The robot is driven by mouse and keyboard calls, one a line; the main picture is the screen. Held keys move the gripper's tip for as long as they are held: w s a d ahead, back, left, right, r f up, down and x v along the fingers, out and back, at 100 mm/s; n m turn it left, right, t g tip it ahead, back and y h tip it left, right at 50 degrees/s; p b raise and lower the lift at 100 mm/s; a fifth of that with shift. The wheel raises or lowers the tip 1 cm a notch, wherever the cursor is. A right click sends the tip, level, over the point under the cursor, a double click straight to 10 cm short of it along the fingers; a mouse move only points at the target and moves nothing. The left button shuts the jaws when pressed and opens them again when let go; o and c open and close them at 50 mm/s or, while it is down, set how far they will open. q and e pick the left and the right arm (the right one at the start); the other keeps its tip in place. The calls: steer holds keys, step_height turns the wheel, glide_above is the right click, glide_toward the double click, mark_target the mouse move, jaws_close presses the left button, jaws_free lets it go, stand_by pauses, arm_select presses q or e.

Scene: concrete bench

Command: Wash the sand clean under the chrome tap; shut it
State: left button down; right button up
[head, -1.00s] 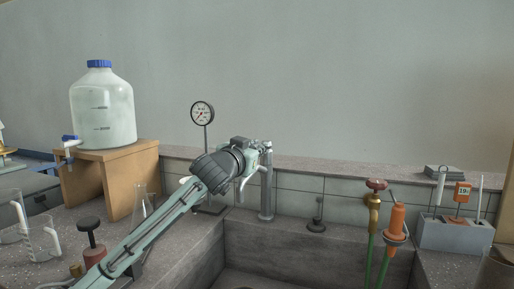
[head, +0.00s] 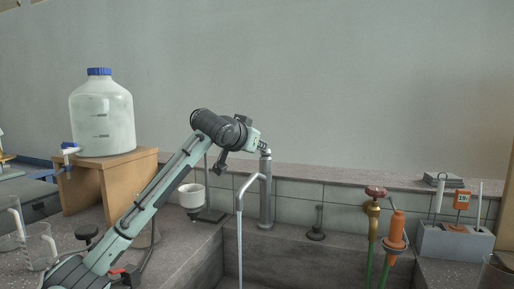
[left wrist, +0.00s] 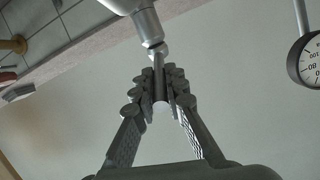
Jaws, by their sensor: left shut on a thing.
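The chrome tap (head: 266,195) stands at the sink's back left corner. A pale stream of water (head: 240,255) falls from its downturned spout into the sink. My left gripper (head: 260,148) is at the top of the tap. In the left wrist view the fingers of my left gripper (left wrist: 160,82) are shut on the slim tap lever (left wrist: 158,65), with the tap body (left wrist: 146,25) beyond it. I cannot make out any sand; the sink's floor is mostly out of frame. My right gripper is not in view.
A carboy (head: 102,115) sits on a wooden stand (head: 103,188). My left forearm crosses the left bench.

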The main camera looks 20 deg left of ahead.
arm_select(q)
steer(key=c, duration=1.6)
jaws_free()
steer(key=shift+o, duration=0.2)
steer(key=v, duration=1.2)
